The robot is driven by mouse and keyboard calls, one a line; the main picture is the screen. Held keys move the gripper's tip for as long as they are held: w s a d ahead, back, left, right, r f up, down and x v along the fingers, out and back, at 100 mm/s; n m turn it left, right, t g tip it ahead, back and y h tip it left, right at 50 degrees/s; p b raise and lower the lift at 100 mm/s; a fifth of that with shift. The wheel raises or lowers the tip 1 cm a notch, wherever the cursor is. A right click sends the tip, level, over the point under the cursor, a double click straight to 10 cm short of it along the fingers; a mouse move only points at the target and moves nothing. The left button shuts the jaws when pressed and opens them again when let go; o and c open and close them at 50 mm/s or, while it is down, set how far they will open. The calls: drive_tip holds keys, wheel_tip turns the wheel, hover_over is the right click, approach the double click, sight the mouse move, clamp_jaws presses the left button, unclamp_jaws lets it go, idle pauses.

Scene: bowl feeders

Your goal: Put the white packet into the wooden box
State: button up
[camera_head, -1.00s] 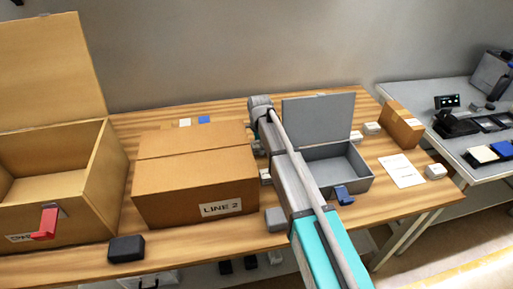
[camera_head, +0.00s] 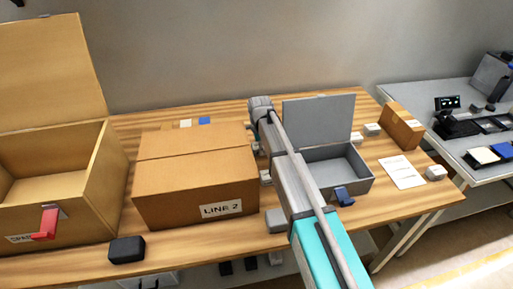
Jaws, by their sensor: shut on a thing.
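The wooden box (camera_head: 112,185) stands at the left of the table with its lid raised and a red latch on its front. Its inside looks empty where I can see it. My arm reaches over the table, and its own links hide most of my gripper (camera_head: 257,150); only a dark sliver shows beside the cardboard carton. A small white packet (camera_head: 265,178) shows partly just below it, between the carton and my arm. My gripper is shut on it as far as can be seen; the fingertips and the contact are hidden.
A closed carton marked LINE 2 (camera_head: 195,190) stands between the wooden box and my arm. A grey box (camera_head: 345,184) with a raised lid is at right. A black block (camera_head: 127,249) lies near the front edge. Several small white blocks (camera_head: 372,130) lie at right.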

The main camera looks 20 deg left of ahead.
drive_tip(key=shift+r, duration=0.15)
wheel_tip(320, 180, up, 10)
drive_tip(key=p, duration=1)
idle(0.5)
drive_tip(key=shift+r, duration=0.1)
wheel_tip(320, 180, up, 15)
drive_tip(key=p, duration=1.5)
drive_tip(key=shift+w+p, duration=0.15)
drive_tip(key=shift+p, duration=0.25)
